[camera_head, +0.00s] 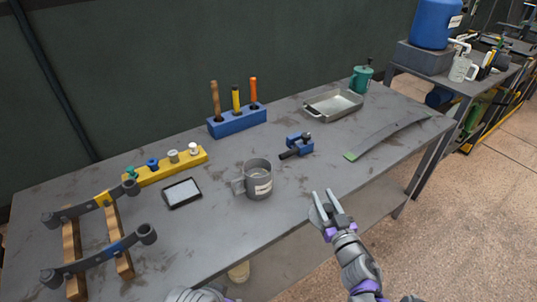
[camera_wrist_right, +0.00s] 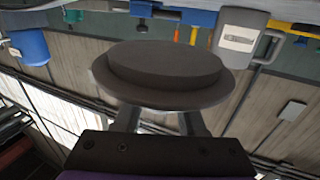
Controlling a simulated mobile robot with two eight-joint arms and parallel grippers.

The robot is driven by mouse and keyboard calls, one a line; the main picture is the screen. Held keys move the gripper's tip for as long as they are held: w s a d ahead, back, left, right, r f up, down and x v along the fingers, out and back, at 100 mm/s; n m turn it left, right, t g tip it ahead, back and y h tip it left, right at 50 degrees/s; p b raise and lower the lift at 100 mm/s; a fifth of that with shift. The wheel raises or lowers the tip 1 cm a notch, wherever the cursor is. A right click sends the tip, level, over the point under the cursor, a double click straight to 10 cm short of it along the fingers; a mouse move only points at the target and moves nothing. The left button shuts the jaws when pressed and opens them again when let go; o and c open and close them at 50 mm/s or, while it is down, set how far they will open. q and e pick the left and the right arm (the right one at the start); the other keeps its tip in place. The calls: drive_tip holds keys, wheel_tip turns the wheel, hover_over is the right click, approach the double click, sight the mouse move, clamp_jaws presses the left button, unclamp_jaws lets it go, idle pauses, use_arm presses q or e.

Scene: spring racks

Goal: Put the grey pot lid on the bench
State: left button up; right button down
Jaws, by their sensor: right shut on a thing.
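The grey pot lid (camera_wrist_right: 165,75) is a dark round disc with a stepped face, large in the right wrist view. My right gripper (camera_wrist_right: 158,122) is shut on it, with the fingers meeting its near side. In the head view my right gripper (camera_head: 328,205) is at the front edge of the bench, right of the grey mug; the lid cannot be made out clearly there. The bench (camera_head: 215,235) is a worn grey metal table. Only a piece of my left arm shows at the bottom edge; its gripper is out of sight.
A grey mug (camera_head: 257,180) and a dark-framed tray (camera_head: 182,192) stand near the middle. Behind are a blue tool block (camera_head: 237,122), a yellow rack (camera_head: 165,168), a blue clamp (camera_head: 299,145) and a metal pan (camera_head: 333,105). Bare bench lies around the mug.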

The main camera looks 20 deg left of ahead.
drive_tip(key=s+a+r+n+g+y+b, duration=0.15)
drive_tip(key=s+a, duration=0.25)
drive_tip(key=a, duration=0.4)
drive_tip(key=s+a+r+n+g+y, duration=0.15)
drive_tip(key=s+a, duration=0.25)
drive_tip(key=a, duration=0.4)
drive_tip(key=s+a+r+n+g+y, duration=0.15)
drive_tip(key=s+a, duration=0.25)
drive_tip(key=a, duration=0.4)
drive_tip(key=shift+y, duration=0.25)
drive_tip(key=f, duration=0.1)
drive_tip(key=f+b, duration=0.1)
drive_tip(key=f, duration=0.2)
drive_tip(key=shift+a+f, duration=0.15)
drive_tip(key=shift+a, duration=0.25)
drive_tip(key=shift+f+b, duration=0.7)
drive_tip(key=shift+f, duration=1.6)
drive_tip(key=shift+c, duration=2.4)
unclamp_jaws()
drive_tip(key=shift+f, duration=0.1)
